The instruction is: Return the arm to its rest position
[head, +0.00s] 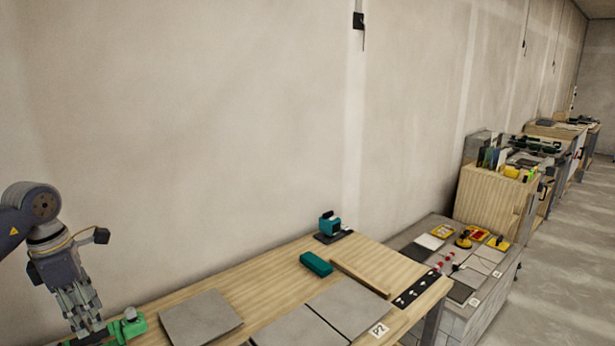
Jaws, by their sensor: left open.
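My left arm comes in from the left edge. Its gripper (88,325) points down, open, at the lower left over the near left end of the wooden bench (262,268). A green tool (127,326) stands right beside the fingers; I cannot tell whether they touch it. The fingers show nothing held between them. My right gripper is not in view.
On the bench lie grey tiles (200,318), a teal block (316,263), a teal device (330,226), a wooden strip (360,277) and a black strip with white pieces (417,289). A bare wall stands behind. More workbenches stand at right beside open floor (560,280).

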